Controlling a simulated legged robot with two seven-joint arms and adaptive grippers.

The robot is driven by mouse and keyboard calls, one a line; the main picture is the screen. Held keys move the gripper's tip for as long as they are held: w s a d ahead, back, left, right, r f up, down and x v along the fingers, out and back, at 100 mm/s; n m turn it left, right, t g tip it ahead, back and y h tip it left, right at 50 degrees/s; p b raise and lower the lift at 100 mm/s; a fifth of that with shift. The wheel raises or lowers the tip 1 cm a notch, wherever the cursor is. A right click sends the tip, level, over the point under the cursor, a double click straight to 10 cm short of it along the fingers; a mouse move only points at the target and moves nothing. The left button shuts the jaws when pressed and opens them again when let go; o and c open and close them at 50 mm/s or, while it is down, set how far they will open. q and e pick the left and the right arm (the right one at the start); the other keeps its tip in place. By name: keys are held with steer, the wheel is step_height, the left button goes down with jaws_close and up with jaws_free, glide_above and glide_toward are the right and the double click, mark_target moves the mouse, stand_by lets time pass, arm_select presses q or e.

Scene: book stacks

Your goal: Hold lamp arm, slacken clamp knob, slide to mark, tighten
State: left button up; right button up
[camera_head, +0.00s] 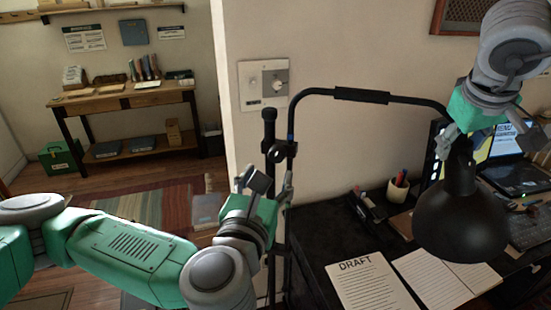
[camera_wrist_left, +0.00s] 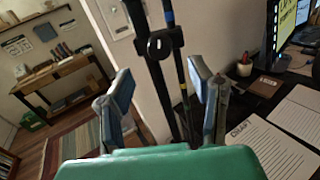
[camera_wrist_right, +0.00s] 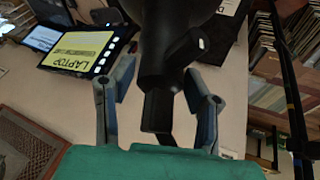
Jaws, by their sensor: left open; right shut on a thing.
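The black desk lamp has a lamp arm (camera_head: 360,95) running across to a thin upright and a round shade (camera_head: 461,215) over the desk. My right gripper (camera_head: 480,128) is shut on the black neck (camera_wrist_right: 157,108) near the shade. The dark clamp with its knob (camera_head: 276,153) sits at the uprights; it also shows in the left wrist view (camera_wrist_left: 160,45). Blue bands (camera_head: 290,136) show on the thin upright. My left gripper (camera_head: 270,185) is open below the clamp. In the left wrist view its fingers (camera_wrist_left: 162,88) stand either side of the poles, with no grip visible.
The black desk (camera_head: 312,240) holds a DRAFT sheet (camera_head: 368,285), an open notebook (camera_head: 440,278), a pen cup (camera_head: 398,188) and a laptop (camera_head: 510,165). A wall plate (camera_head: 264,84) is behind the poles. A wooden table (camera_head: 130,98) stands far left.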

mark_target(276, 158)
arm_select(q)
steer(key=w, duration=0.6)
steer(key=shift+w+d, duration=0.15)
steer(key=shift+d, duration=0.25)
steer(key=shift+c, duration=0.4)
jaws_close()
